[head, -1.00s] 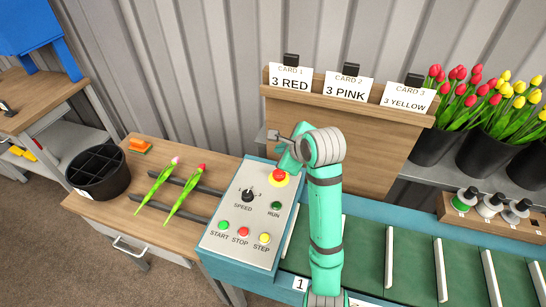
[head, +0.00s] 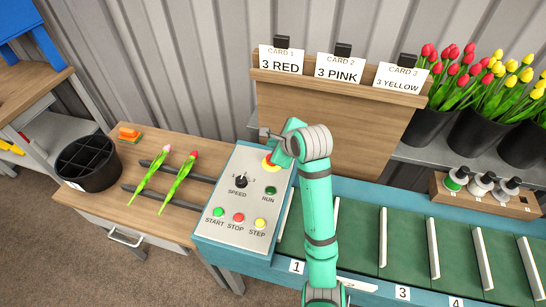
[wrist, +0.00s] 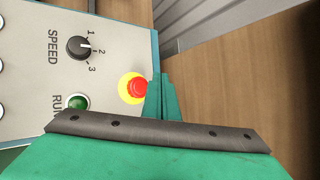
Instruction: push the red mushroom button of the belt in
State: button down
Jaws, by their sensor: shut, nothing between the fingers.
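The red mushroom button (head: 267,157) with its yellow collar is at the top right corner of the grey control panel (head: 225,185). In the head view my gripper (head: 279,158) hides part of it. In the wrist view the red cap (wrist: 139,88) shows on the yellow collar (wrist: 125,87). The teal fingers of my gripper (wrist: 160,82) are shut and empty, right beside the cap's right edge. I cannot tell whether they touch it or whether the button is pressed in.
The panel also carries a speed knob (head: 240,182), a green run button (head: 270,191) and start, stop and step buttons along its front. The wooden card board (head: 330,125) rises behind. The green belt (head: 355,235) with white dividers lies right. Two tulips lie left.

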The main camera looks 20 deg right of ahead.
jog(key=shift+s+d+f, duration=0.1)
jog(key=shift+d+f, duration=0.05)
jog(key=shift+f, duration=1.55)
jog(key=shift+d+f, duration=0.1)
jog(key=shift+d, duration=0.1)
jog(key=shift+a, duration=0.3)
jog(key=shift+d, duration=0.15)
jog(key=shift+f, duration=0.15)
